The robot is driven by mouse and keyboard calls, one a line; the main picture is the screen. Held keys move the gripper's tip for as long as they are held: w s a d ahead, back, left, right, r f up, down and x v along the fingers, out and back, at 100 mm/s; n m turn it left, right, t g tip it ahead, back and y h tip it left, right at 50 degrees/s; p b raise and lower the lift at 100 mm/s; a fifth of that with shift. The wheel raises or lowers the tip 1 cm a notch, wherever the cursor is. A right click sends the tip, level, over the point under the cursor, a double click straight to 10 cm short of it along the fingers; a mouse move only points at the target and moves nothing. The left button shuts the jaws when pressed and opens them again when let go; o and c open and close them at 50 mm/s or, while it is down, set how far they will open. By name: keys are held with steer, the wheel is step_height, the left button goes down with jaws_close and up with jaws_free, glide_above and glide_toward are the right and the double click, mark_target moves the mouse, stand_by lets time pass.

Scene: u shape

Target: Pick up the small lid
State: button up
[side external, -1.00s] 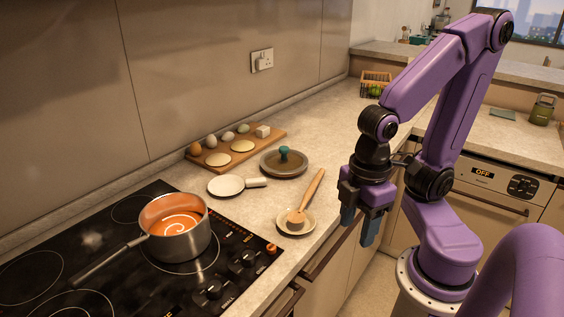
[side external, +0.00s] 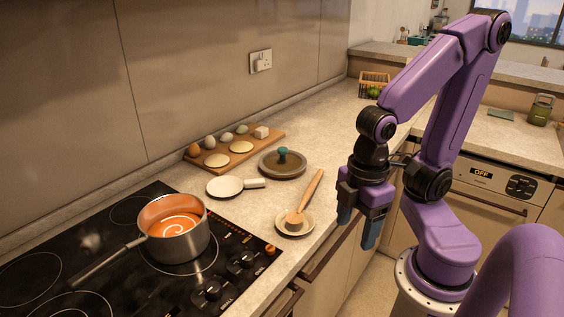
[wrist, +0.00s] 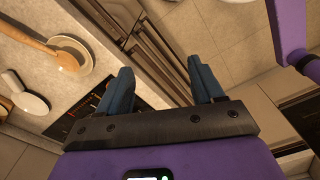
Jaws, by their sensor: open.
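The small lid (side external: 269,166) is a round grey-brown disc with a teal knob (side external: 283,154). It lies on the counter, right of the wooden board and behind the spoon dish. I cannot make it out surely in the wrist view. My gripper (side external: 357,229) hangs fingers down beyond the counter's front edge, right of and nearer than the lid, well apart from it. Its two blue fingers are open and empty. In the wrist view the fingers (wrist: 163,85) are spread with only drawer fronts and floor between and beyond them.
A dish (side external: 283,232) with a wooden utensil (side external: 309,195) lies near the counter edge. A white pan (side external: 225,187) sits left of the lid. A wooden board (side external: 213,164) holds eggs. A saucepan (side external: 174,241) with orange soup stands on the black hob (side external: 105,225). Counter is clear right of the lid.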

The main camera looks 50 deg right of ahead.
steer(key=w+d+r+m, duration=0.1)
steer(key=w+r+m, duration=0.2)
steer(key=w+m, duration=0.7)
steer(key=w+d+r+m, duration=0.1)
steer(key=w+r+m, duration=0.3)
steer(key=w, duration=1.1)
steer(key=m+h, duration=0.2)
steer(key=m, duration=1.4)
glide_above(283, 148)
steer(key=a, duration=0.3)
steer(key=f, duration=0.4)
steer(key=d+f, duration=0.1)
steer(key=f, duration=0.2)
steer(key=d+f, duration=0.1)
steer(key=f, duration=0.3)
steer(key=shift+s+f, duration=0.3)
steer(key=shift+s, duration=0.1)
steer(key=shift+w+d+f, duration=0.1)
steer(key=shift+f, duration=0.75)
steer(key=shift+w+d+f, duration=0.15)
steer(key=shift+f, duration=0.7)
steer(key=shift+w+d+f, duration=0.1)
steer(key=shift+f, duration=0.75)
jaws_close()
steer(key=shift+r, duration=0.1)
